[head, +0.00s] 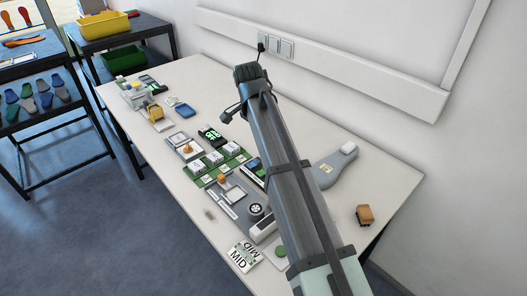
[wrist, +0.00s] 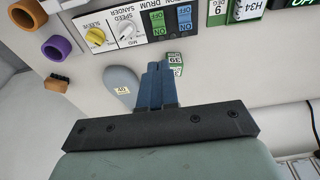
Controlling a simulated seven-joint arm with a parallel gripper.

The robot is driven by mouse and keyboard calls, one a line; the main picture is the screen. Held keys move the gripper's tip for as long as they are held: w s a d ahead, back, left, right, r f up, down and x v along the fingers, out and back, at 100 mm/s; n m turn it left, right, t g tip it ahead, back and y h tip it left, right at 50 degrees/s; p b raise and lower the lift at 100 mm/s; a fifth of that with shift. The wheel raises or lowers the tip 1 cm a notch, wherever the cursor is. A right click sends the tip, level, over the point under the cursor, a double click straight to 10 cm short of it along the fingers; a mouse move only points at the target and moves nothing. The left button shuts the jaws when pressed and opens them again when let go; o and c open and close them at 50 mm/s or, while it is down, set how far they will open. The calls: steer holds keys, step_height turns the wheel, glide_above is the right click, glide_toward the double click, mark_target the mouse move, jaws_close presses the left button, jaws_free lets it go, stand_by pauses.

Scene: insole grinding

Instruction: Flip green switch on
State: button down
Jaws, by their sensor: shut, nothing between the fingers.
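The white control panel (wrist: 112,28) shows at the top of the wrist view, with its lettering upside down. It carries two small rocker switches in green and blue. I cannot make out the fingertips in the head view.
A grey insole (wrist: 121,86) and a small green label (wrist: 175,58) lie near my fingers. Orange (wrist: 29,13), purple (wrist: 56,47) and brown (wrist: 56,82) sleeves are at the left. In the head view, the white table (head: 375,165) holds devices and an orange-brown block (head: 364,214).

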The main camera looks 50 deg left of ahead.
mark_target(263, 172)
steer(key=f, duration=0.4)
steer(key=w+f, duration=0.1)
steer(key=f, duration=0.4)
steer(key=w+f, duration=0.1)
steer(key=f, duration=0.3)
steer(key=shift+w+f, duration=0.2)
steer(key=shift+w+f, duration=0.15)
steer(key=shift+f, duration=0.15)
steer(key=shift+s+r, duration=0.2)
steer(key=shift+s, duration=0.6)
step_height(263, 172, up, 14)
steer(key=s, duration=0.2)
steer(key=shift+s, duration=0.2)
